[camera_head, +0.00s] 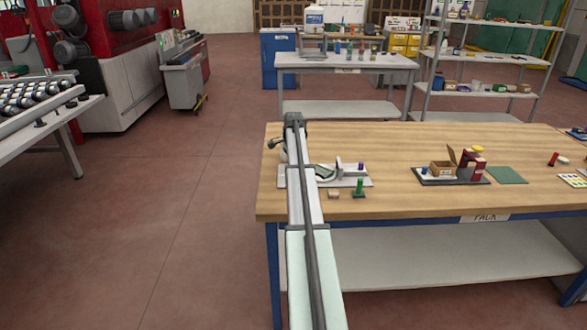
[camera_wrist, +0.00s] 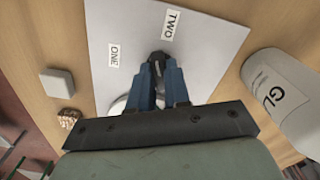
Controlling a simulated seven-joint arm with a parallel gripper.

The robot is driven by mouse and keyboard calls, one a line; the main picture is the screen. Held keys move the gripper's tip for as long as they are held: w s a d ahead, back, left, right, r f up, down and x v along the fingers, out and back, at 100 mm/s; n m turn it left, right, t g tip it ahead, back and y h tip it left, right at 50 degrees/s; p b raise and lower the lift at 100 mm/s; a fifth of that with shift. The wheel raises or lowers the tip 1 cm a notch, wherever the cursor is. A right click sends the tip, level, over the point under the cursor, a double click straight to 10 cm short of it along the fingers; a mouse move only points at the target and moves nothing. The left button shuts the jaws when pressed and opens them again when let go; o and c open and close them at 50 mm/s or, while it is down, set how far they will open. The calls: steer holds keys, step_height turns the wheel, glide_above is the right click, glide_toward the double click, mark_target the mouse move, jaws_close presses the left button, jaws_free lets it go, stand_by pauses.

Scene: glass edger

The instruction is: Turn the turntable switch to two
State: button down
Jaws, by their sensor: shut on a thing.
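The switch is a dark knob (camera_wrist: 157,57) on a pale grey plate (camera_wrist: 205,45). The plate carries a label ONE (camera_wrist: 113,56) to the left of the knob and a label TWO (camera_wrist: 172,24) above and slightly right of it. My gripper (camera_wrist: 160,67) has its blue fingers closed on the knob, which partly hides it. The knob's pointing direction is hard to make out. Part of a round white piece (camera_wrist: 117,106) shows beside the left finger. In the head view my arm reaches over the workbench (camera_head: 390,205) and hides the switch.
A white cylinder marked "GL" (camera_wrist: 283,95) stands close on the right. A pale block (camera_wrist: 57,83) lies left of the plate.

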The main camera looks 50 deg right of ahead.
steer(key=shift+m, duration=2.2)
steer(key=c, duration=1.1)
jaws_free()
step_height(320, 180, up, 14)
steer(key=shift+f, duration=0.1)
